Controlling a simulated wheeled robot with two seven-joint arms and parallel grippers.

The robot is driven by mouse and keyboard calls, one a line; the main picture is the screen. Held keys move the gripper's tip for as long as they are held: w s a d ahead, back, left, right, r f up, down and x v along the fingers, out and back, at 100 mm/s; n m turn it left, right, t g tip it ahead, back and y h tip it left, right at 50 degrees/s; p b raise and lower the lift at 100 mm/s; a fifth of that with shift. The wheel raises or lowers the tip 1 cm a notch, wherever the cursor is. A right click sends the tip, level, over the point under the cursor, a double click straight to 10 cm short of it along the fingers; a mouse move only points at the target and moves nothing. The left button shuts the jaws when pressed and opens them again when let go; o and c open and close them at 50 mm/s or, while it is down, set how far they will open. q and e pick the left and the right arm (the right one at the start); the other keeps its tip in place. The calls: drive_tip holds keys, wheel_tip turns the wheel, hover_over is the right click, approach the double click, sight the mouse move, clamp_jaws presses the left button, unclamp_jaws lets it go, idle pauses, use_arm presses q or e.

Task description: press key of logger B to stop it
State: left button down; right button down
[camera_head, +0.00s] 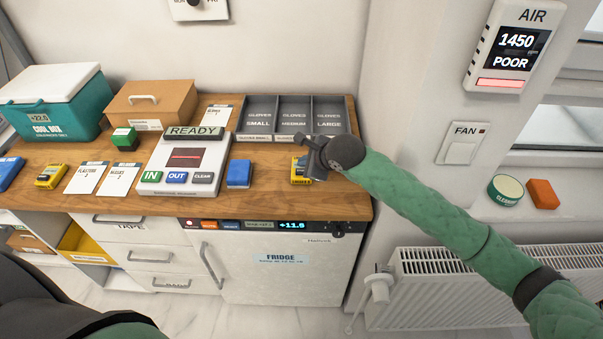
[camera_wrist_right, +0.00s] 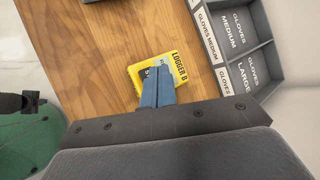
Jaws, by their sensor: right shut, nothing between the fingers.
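Logger B (camera_wrist_right: 136,72) is a small yellow device on the wooden counter, its name printed along its edge in the right wrist view. In the head view it (camera_head: 296,178) lies near the counter's right end, partly covered by my gripper. My right gripper (camera_wrist_right: 158,88) is shut and empty; its blue-grey fingers overlap the logger's face and hide part of it, including much of its key area. In the head view the right gripper (camera_head: 314,172) is over the logger. I cannot tell whether the fingertips touch it.
A grey glove tray (camera_head: 355,100) stands behind the logger. A blue block (camera_head: 239,174) and a white device (camera_head: 205,155) reading READY are to its left. Another yellow logger (camera_head: 50,176) lies far left. The fridge (camera_head: 290,275) is below the counter.

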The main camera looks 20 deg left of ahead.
use_arm(q)
drive_tip(key=shift+w+d+r, duration=0.1)
drive_tip(key=shift+d+r, duration=0.05)
drive_tip(key=shift+r, duration=0.25)
use_arm(e)
drive_tip(key=shift+f, duration=0.2)
use_arm(q)
drive_tip(key=shift+w, duration=0.15)
idle(1.5)
drive_tip(key=shift+f+b, duration=0.85)
drive_tip(key=shift+b, duration=0.1)
use_arm(e)
drive_tip(key=shift+f, duration=0.4)
use_arm(q)
drive_tip(key=shift+f+b, duration=0.7)
use_arm(e)
drive_tip(key=shift+f, duration=0.5)
drive_tip(key=shift+r, duration=0.9)
use_arm(q)
drive_tip(key=shift+f, duration=0.15)
